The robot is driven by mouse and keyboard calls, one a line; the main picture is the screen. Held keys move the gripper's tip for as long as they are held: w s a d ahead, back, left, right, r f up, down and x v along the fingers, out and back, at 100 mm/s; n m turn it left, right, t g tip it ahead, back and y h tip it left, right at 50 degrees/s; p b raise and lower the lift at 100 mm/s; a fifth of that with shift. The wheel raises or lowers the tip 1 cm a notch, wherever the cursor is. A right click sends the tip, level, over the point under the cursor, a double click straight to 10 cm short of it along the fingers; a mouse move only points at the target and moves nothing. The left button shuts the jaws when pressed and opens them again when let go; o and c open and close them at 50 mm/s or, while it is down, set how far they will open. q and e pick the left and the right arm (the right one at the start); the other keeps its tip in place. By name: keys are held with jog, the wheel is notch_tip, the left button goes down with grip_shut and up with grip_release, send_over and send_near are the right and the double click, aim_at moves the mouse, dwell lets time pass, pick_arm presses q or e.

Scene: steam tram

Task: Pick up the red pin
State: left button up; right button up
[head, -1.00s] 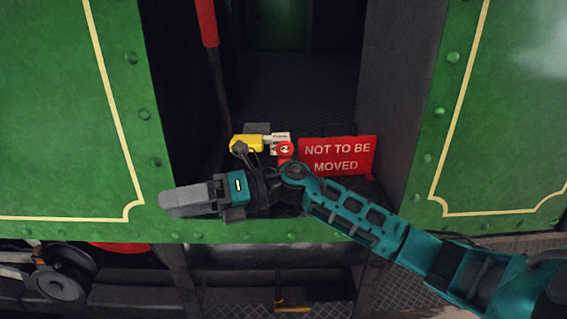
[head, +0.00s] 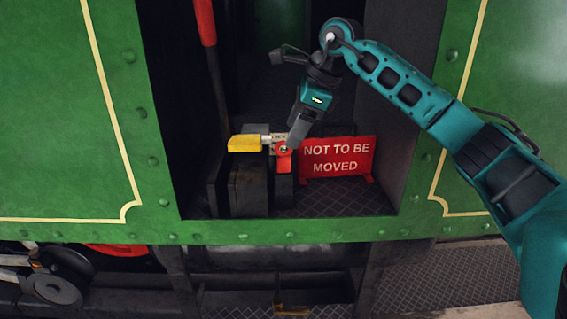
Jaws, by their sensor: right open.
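A small red piece with a round head, which I take for the red pin (head: 284,164), is at the dark block in the doorway, just left of the red sign. My right gripper (head: 293,142) points down from above, its fingertips at or just over the round head and partly covering it. The jaws are open; I cannot tell whether they touch or straddle the pin. My left gripper is not in view.
A yellow handle (head: 244,144) sticks out left of the pin, above dark blocks (head: 248,190). A red "NOT TO BE MOVED" sign (head: 337,157) stands close on the right. Green door-side panels (head: 70,120) flank the opening. A red-topped lever (head: 206,22) rises behind left.

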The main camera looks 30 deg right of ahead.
aim_at(283, 154)
jog(key=x, duration=0.7)
jog(key=shift+w+f, duration=0.1)
jog(key=shift+f, duration=0.25)
jog(key=shift+c, duration=0.2)
jog(key=shift+r, duration=0.1)
grip_shut()
